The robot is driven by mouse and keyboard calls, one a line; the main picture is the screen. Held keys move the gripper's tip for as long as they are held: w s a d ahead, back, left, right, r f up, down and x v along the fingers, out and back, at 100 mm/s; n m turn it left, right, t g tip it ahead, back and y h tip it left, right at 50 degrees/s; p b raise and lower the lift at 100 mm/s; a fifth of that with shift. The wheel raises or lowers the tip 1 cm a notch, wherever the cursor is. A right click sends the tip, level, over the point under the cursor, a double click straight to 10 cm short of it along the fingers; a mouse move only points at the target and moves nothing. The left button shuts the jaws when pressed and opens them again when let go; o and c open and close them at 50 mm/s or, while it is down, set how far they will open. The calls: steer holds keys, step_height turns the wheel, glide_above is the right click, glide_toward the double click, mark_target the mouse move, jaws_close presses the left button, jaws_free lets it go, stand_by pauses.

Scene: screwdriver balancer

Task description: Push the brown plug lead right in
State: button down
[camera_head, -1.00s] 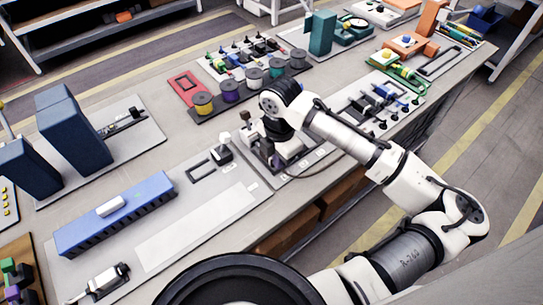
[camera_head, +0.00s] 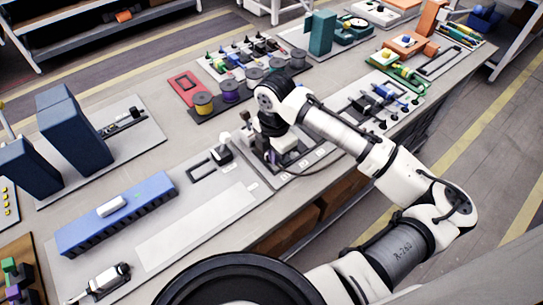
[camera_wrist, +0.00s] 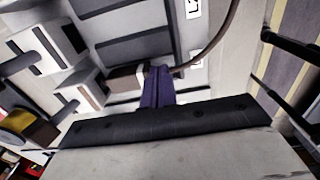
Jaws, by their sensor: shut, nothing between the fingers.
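In the wrist view, the brown plug (camera_wrist: 125,78) lies just left of my purple fingertips (camera_wrist: 159,75), with a pale band at its near end. Its brown lead (camera_wrist: 220,32) runs from behind the fingertips and curves to the upper right. A white socket block (camera_wrist: 84,90) stands at the plug's left end; I cannot tell how deep the plug sits. My gripper is shut and empty, its tips close to the plug's lead end; contact is unclear. In the head view, my gripper (camera_head: 271,157) is low over the board, and my wrist hides most of the plug.
More white blocks (camera_wrist: 40,48) stand left of the plug in the wrist view. The grey board (camera_wrist: 135,50) has dark slots. In the head view, coloured spools (camera_head: 230,91) stand behind my wrist, and a blue rack (camera_head: 115,212) lies at the left. The bench's front edge is close.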

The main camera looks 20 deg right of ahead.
steer(key=shift+s, duration=0.1)
steer(key=shift+s+d, duration=0.25)
steer(key=shift+s, duration=0.25)
step_height(320, 180, up, 7)
steer(key=p, duration=0.5)
stand_by(1.2)
